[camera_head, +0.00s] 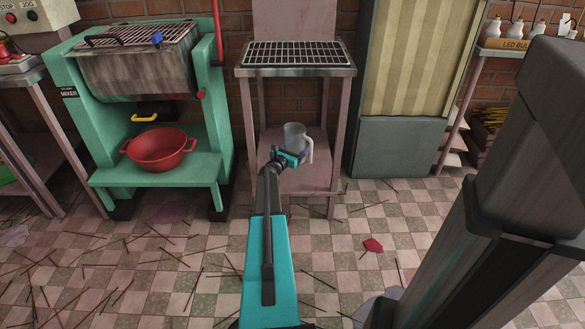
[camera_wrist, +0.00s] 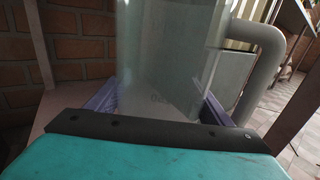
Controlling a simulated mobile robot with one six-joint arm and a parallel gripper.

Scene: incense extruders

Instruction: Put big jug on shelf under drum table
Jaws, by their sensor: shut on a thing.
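The big jug (camera_head: 295,136) is a grey translucent jug with a pale handle on its right side. It is upright at the lower shelf (camera_head: 322,180) of the pink metal table with a grated top (camera_head: 297,55). My gripper (camera_head: 287,158) is shut on the jug from the front. In the wrist view the jug (camera_wrist: 168,60) fills the middle between the purple fingers (camera_wrist: 160,110), its handle to the right. The jug's base is hidden behind my gripper, so I cannot tell whether it touches the shelf.
The table's legs (camera_head: 331,150) stand on either side of the jug. A green mixer (camera_head: 150,90) with a red pot (camera_head: 160,148) stands left. A grey cabinet (camera_head: 400,145) stands right. Incense sticks and a red scrap (camera_head: 373,245) lie on the tiled floor.

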